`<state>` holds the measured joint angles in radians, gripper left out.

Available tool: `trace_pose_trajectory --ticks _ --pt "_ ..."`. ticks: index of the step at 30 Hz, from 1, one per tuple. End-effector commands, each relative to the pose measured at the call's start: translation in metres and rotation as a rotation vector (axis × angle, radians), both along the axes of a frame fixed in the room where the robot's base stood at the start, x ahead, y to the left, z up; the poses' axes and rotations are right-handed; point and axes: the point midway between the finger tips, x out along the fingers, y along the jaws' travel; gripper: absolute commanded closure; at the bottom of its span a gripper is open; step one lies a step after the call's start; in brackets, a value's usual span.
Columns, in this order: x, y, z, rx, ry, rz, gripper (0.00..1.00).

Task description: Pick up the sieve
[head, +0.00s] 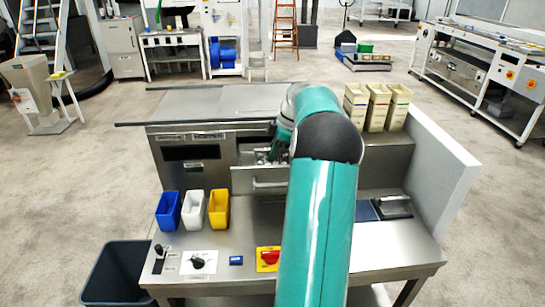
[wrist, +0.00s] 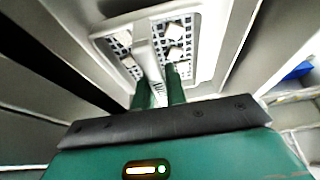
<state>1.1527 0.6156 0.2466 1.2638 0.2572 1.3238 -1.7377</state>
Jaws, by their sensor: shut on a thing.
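The sieve (wrist: 124,41) shows in the wrist view as a light frame around a perforated grid, with a pale bar or handle across its middle. My gripper (wrist: 160,88) has its two green fingers on either side of this bar and is shut on it. Several small whitish blocks lie on or show through the grid. In the head view my gripper (head: 274,154) is at the steel machine's front opening, partly hidden by my arm. The sieve is mostly hidden there, and I cannot tell whether it is lifted.
A steel panel (head: 258,181) stands just in front of my gripper. Blue (head: 168,211), white (head: 193,210) and yellow (head: 219,209) bins stand on the worktop at left. Beige containers (head: 377,107) stand at back right, beside a pale side wall (head: 440,165). Dark walls flank the sieve closely.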

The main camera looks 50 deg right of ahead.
Motion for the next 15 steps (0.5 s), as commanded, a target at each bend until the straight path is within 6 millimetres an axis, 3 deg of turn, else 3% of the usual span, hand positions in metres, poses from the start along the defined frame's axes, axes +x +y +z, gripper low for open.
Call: trace_pose_trajectory --ticks 3,12,15 --pt "-0.001 0.001 0.023 -0.004 -0.002 -0.001 1.0" --pt "-0.036 0.041 0.083 -0.003 -0.001 -0.001 1.0" --pt "-0.05 0.056 0.09 -0.002 0.001 -0.001 1.0"
